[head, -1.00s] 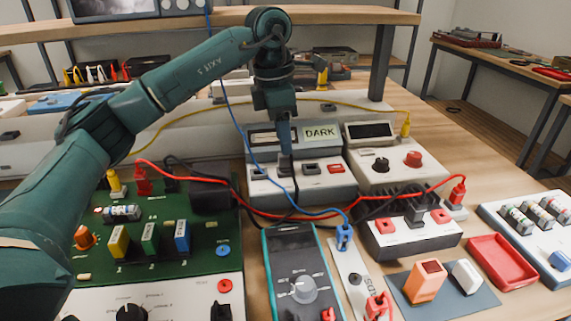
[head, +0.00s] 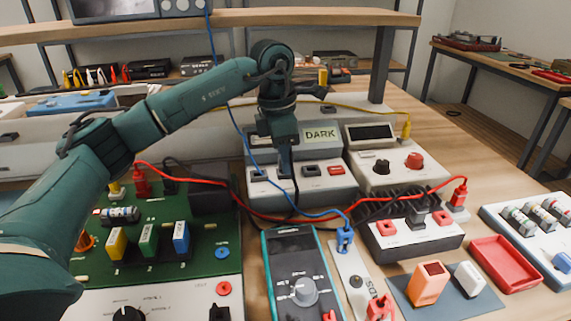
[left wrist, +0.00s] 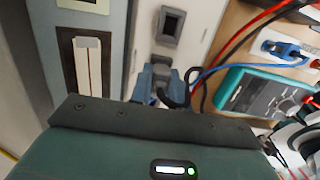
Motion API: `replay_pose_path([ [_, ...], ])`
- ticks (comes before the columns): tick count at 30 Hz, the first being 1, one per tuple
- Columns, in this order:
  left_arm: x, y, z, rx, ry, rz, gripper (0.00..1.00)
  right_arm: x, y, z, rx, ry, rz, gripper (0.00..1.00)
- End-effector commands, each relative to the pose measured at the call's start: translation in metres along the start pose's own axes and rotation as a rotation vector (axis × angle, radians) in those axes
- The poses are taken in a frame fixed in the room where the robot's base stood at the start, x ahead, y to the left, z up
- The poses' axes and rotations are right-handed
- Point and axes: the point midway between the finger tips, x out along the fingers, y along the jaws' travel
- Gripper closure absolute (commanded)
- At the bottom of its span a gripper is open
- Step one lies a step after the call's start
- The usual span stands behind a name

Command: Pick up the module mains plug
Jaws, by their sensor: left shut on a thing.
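My left gripper (head: 286,164) points down at the front row of a grey module box (head: 322,172), below its "DARK" label. It is shut on the dark module mains plug. In the left wrist view the blue-grey fingertips (left wrist: 166,90) stand on both sides of the plug (left wrist: 161,73), and a black cable (left wrist: 180,98) curves beside the right finger. In the head view the gripper mostly hides the plug. I cannot tell whether the plug is still seated in its socket. My right gripper is not in view.
A blue lead (head: 300,215) and red lead (head: 330,213) cross in front. A teal multimeter (head: 303,270) and a green board (head: 150,240) stand nearer. A red tray (head: 505,262) is empty.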

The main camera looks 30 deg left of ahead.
Motion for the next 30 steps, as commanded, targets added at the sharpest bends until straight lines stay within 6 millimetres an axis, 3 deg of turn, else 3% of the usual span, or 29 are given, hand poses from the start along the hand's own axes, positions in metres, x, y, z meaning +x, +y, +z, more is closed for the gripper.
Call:
replay_pose_path([
  [5,0.0,0.0,0.0,0.0,0.0,0.0,1.0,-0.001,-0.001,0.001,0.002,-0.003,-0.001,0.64],
  [14,-0.005,0.0,0.001,0.001,-0.002,0.001,1.0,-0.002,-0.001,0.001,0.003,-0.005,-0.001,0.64],
  [24,-0.069,0.0,0.009,0.001,-0.004,0.003,1.0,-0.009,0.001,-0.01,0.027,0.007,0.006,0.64],
  [30,-0.096,0.001,0.013,0.001,-0.001,0.0,1.0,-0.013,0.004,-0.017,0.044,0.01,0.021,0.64],
])
